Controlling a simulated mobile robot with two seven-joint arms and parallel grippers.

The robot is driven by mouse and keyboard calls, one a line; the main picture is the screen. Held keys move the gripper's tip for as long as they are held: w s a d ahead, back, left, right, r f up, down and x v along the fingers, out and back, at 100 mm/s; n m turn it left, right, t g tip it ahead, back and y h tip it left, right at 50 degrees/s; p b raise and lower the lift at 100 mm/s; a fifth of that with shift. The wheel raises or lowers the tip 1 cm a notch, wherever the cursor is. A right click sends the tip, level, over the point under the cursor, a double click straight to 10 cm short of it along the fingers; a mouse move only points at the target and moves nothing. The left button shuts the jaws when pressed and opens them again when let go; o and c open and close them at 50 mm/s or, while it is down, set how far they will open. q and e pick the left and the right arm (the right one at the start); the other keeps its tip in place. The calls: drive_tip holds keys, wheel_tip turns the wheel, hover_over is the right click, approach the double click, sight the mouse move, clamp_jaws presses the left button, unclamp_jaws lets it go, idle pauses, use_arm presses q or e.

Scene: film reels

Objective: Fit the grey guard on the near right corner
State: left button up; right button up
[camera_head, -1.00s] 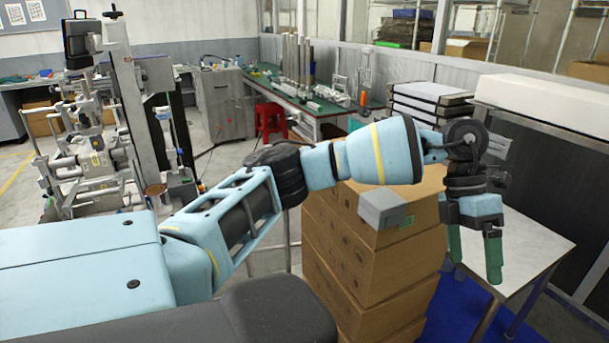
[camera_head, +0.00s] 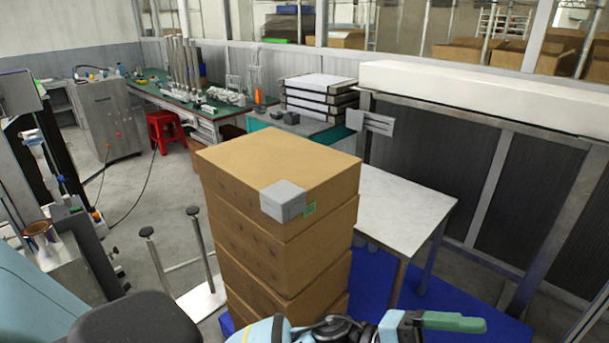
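The grey guard (camera_head: 284,199) is a small box-like cap. It sits over the corner of the top carton (camera_head: 275,160) that points toward me, covering part of its top and both side faces, and looks about level. A small green label (camera_head: 310,209) shows beside it. My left gripper (camera_head: 455,322) is low at the bottom edge, right of the carton stack and apart from the guard. One green finger shows, pointing right; the other is hidden or out of frame, so its opening is unclear. My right gripper is not in view.
The cartons (camera_head: 275,245) stand stacked on a blue mat (camera_head: 375,275). A white-topped table (camera_head: 400,205) is close on their right. A post stand (camera_head: 195,295) is on the floor to the left. A red stool (camera_head: 165,130) and green bench (camera_head: 190,100) are behind.

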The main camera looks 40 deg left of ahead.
use_arm(q)
drive_tip(key=s+a+f+n+t+y, duration=0.1)
drive_tip(key=a+f+n+t+y, duration=0.6)
drive_tip(key=f+n, duration=0.4)
drive_tip(key=s+a+f+n+t+y, duration=0.2)
drive_tip(key=a+f+n+t+y, duration=0.2)
drive_tip(key=f+n+y, duration=0.6)
drive_tip(key=s+a+f+n+g+y, duration=0.2)
drive_tip(key=s+a+f+n+g, duration=0.1)
drive_tip(key=s+f, duration=0.5)
drive_tip(key=s+a+f+n+g+y, duration=0.1)
drive_tip(key=s+a+f+n+g, duration=0.3)
drive_tip(key=s+f, duration=0.4)
drive_tip(key=s+a, duration=0.1)
drive_tip(key=s, duration=0.2)
drive_tip(key=shift+f+y, duration=0.3)
drive_tip(key=shift+y, duration=0.1)
